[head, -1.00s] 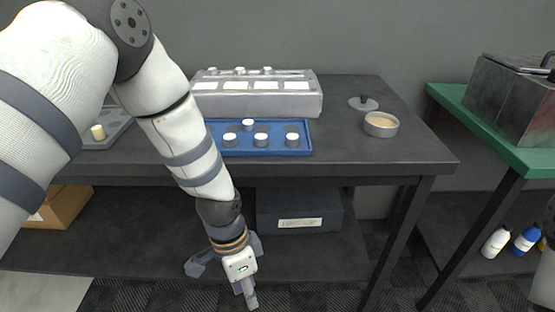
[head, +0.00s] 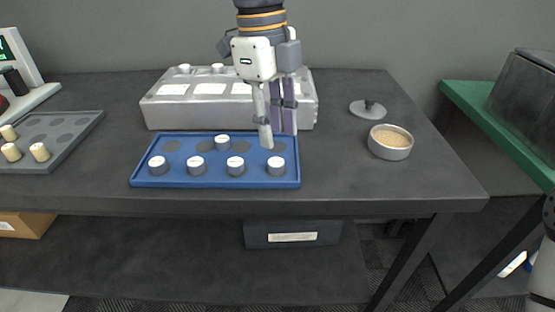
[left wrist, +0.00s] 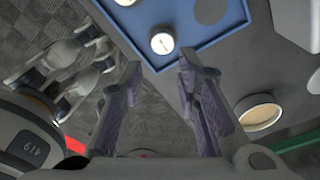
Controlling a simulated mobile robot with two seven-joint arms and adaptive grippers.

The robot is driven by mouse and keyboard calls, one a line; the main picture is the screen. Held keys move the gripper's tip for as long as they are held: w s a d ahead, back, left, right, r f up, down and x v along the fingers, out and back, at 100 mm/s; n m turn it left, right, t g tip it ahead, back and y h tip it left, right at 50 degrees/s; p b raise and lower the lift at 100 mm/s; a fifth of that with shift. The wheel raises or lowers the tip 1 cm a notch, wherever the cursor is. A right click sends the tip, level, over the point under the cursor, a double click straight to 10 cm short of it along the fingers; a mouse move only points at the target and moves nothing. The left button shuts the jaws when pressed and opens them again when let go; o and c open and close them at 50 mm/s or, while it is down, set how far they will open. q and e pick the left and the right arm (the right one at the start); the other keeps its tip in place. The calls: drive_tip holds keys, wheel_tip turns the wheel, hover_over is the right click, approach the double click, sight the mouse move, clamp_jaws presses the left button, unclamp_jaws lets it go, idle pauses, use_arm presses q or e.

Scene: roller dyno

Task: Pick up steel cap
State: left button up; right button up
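Several grey caps with white tops stand upright in the blue tray (head: 215,183). The front-right cap (head: 276,167) is nearest my left gripper (head: 278,138), which is open and empty, with its fingers pointing down over the tray's right end. In the left wrist view, the corner cap (left wrist: 162,43) appears between and beyond the open fingertips (left wrist: 160,66), apart from them. Other caps are the front-left one (head: 158,166), two in the front middle (head: 195,167) (head: 236,167) and one behind (head: 222,144).
A grey rack (head: 185,115) stands behind the blue tray. To the right are a bowl of tan grains (head: 390,142) and a knobbed lid (head: 368,109). A grey tray (head: 75,130) with cream caps lies left. The table front is clear.

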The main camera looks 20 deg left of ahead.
sight(276, 162)
use_arm(q)
drive_tip(key=f, duration=0.6)
drive_tip(key=shift+w+f, duration=0.2)
drive_tip(key=shift+f, duration=0.1)
drive_tip(key=c, duration=0.6)
drive_tip(key=shift+c, duration=0.2)
drive_tip(key=shift+r, duration=0.15)
